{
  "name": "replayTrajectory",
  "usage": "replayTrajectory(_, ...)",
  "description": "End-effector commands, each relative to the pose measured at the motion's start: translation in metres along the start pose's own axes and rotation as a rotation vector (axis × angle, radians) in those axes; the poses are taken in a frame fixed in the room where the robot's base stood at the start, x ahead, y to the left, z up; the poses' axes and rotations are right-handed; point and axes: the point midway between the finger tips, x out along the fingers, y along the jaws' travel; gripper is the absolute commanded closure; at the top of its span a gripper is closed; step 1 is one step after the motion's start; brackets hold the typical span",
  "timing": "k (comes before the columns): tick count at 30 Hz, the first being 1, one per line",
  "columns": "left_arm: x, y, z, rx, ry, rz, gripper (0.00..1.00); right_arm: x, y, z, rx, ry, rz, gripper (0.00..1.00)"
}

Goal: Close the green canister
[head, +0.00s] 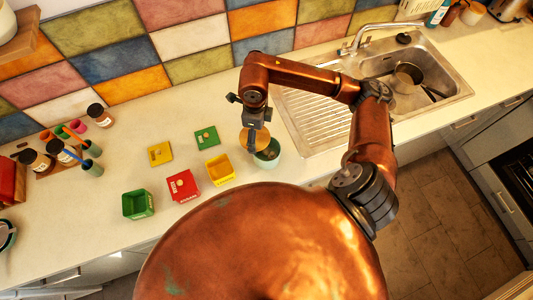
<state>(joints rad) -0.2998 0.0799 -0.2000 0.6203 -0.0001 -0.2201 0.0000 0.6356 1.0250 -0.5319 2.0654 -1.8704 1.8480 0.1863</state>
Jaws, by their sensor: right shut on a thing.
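A round green canister (268,158) stands on the counter, left of the sink, with part of its open top visible. A round tan-brown lid (247,143) is at its upper left, overlapping the canister's rim in the head view. My right gripper (253,141) points down and is shut on the lid. I cannot tell whether the lid touches the canister. The gripper hides part of the lid. My left gripper is not in view.
Left of the canister are an open yellow box (219,171), a red box (183,187) and an open green box (138,205). A yellow lid (160,153) and green lid (207,137) lie behind. The sink (440,85) holds a pot (406,77). Jars stand far left.

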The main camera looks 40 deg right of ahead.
Motion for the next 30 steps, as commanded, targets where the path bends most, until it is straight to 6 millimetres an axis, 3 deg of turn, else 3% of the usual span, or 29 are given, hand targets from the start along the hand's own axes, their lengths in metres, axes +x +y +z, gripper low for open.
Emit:
replayTrajectory(21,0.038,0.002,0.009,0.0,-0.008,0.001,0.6,0.019,0.009,0.034,-1.817,0.002,0.001,0.47)
replayTrajectory(30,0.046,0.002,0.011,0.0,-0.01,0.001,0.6,0.022,0.011,0.042,-2.318,0.006,0.002,0.47)
